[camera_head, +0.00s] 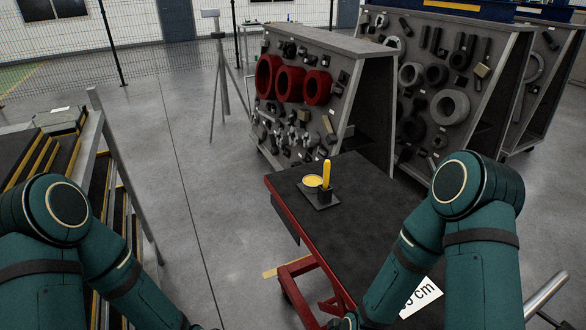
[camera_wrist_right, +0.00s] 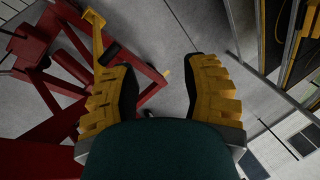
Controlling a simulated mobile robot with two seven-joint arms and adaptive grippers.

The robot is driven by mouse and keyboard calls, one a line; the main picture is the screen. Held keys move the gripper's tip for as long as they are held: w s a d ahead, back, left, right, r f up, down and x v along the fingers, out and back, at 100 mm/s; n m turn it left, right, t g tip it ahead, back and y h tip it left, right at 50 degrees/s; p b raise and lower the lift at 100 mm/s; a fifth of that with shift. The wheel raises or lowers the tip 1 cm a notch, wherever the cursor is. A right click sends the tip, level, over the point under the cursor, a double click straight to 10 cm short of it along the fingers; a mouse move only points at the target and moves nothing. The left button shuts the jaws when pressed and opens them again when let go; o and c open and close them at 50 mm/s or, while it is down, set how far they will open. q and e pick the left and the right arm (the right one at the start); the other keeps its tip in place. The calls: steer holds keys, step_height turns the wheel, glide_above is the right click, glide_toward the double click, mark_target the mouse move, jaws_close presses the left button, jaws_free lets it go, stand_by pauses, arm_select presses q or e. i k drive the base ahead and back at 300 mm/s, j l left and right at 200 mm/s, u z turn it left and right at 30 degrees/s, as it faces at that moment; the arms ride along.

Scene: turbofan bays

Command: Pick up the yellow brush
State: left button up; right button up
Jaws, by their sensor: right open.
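The yellow brush (camera_head: 327,172) stands upright in a small dark holder (camera_head: 325,195) on the dark top of a red-edged cart (camera_head: 345,215) in the head view. Only its yellow upper part shows; its lower end is hidden in the holder. My right gripper (camera_wrist_right: 160,75) shows in the wrist view with its two yellow-padded fingers spread and nothing between them. It is low, beside the cart's red frame (camera_wrist_right: 65,75), well away from the brush. The brush is not in the wrist view. My left arm runs out of the head view at the bottom, and its gripper is not seen.
A round container with yellow contents (camera_head: 312,181) sits just left of the brush. A white sign (camera_head: 420,297) is by my right forearm. Grey tool racks (camera_head: 365,47) stand behind the cart. A shelf unit (camera_head: 85,150) is at the left, with clear floor between.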

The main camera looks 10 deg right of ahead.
mark_target(327, 164)
steer(key=i+j+u, duration=0.15)
steer(key=i+u, duration=0.35)
steer(key=i, duration=0.8)
steer(key=i+z, duration=0.1)
steer(key=i, duration=0.6)
steer(key=i+j+z, duration=0.15)
steer(key=i, duration=0.6)
steer(key=i+j+z, duration=0.1)
steer(key=i+z, duration=0.3)
steer(key=i+j+z, duration=0.45)
steer(key=i, duration=0.15)
steer(key=l, duration=0.1)
